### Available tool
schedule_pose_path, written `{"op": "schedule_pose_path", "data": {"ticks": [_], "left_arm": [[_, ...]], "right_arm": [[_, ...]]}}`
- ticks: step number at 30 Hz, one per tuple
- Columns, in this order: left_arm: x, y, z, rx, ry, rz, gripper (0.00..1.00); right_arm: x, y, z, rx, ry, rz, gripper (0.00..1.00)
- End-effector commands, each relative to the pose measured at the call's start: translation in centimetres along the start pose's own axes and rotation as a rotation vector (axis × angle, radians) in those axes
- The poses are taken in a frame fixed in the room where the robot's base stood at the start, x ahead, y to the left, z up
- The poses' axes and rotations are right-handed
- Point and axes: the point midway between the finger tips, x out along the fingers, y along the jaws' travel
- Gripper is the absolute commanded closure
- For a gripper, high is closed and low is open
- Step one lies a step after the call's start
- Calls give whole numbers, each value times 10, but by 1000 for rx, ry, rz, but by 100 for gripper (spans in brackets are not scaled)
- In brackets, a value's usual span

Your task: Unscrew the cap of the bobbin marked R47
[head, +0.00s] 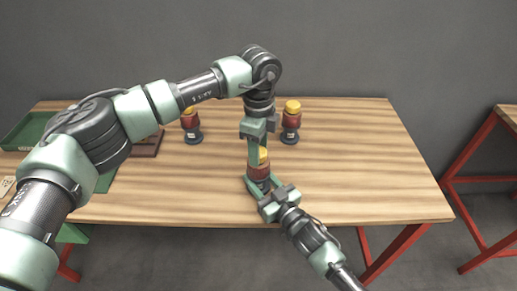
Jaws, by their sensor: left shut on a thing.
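A bobbin with a red winding (259,171), a dark base and a yellow cap (263,154) stands upright near the front edge of the table. My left gripper (258,156) comes down from above and is shut on the yellow cap, partly hiding it. My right gripper (262,184) reaches in from the front right with its fingers around the lower part of this bobbin. Whether they press on it is unclear. Two similar bobbins stand farther back, one on the left (190,123) and one on the right (291,122). Their markings are too small to read.
The wooden table (360,155) is clear on its right side. A green tray (25,131) and a dark brown item (147,146) lie at the left, partly behind my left arm. Another table with a red frame (475,150) stands at the far right.

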Motion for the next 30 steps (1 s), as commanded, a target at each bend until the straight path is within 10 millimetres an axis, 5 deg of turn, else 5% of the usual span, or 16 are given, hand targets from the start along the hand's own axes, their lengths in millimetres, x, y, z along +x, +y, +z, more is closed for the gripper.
{"op": "schedule_pose_path", "data": {"ticks": [9, 22, 23, 24, 30], "left_arm": [[-1, -2, 2, -630, -1, -7, 100], [-1, -2, 3, -736, -2, -7, 100], [-1, -2, 3, -735, -2, -7, 51], [-1, -1, 2, -735, -2, -6, 40], [-1, -1, 1, -732, -1, -4, 38]], "right_arm": [[0, -2, -1, 0, 4, -3, 100], [0, -1, -1, 0, 4, -3, 100], [0, -1, -1, 0, 4, -3, 100], [0, -1, -1, 0, 4, -3, 100], [0, -1, -1, 0, 3, -2, 100]]}}
